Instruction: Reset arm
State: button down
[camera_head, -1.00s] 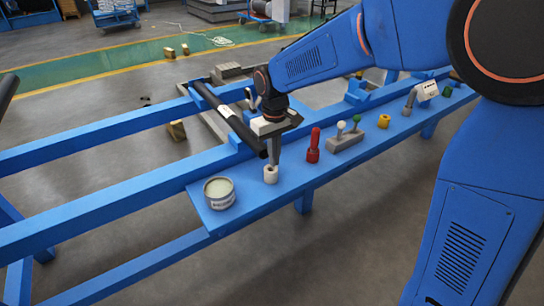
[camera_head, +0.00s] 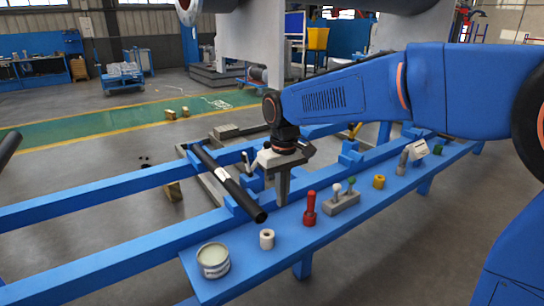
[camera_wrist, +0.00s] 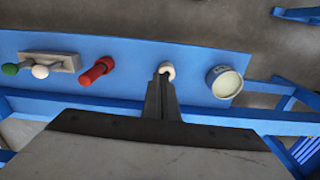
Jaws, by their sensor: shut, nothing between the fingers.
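My gripper (camera_head: 282,203) is shut and empty, pointing down above the blue bench shelf (camera_head: 240,272). Its closed fingers also show in the wrist view (camera_wrist: 163,78). A small white roll (camera_head: 267,239) stands on the shelf, to the left of and below the fingers in the head view. In the wrist view the white roll (camera_wrist: 168,69) appears right at the fingertips, partly hidden by them. In the head view it stands clear of the gripper.
On the shelf stand an open tin (camera_head: 213,260), a red tool (camera_head: 310,208), a grey block with knobs (camera_head: 341,203) and a yellow ring (camera_head: 379,182). A black pipe (camera_head: 228,182) lies across the blue rails left of my gripper.

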jog(key=s+d+r+m+t, duration=0.1)
jog(key=s+d+m, duration=0.1)
jog(key=s+d, duration=0.45)
jog(key=s+d+r+m+t, duration=0.1)
jog(key=s+d, duration=0.3)
jog(key=d, duration=0.6)
jog(key=s+d+f+m+t, duration=0.1)
jog(key=s+d+f, duration=0.1)
jog(key=s+d, duration=0.2)
jog(key=s+d+f+m+t, duration=0.1)
jog(key=s+d, duration=0.4)
jog(key=s, duration=0.5)
notch_tip(320, 180, down, 3)
jog(key=shift+s+d+r+m+t, duration=0.2)
jog(key=shift+d+m+t, duration=0.1)
jog(key=shift+m, duration=0.4)
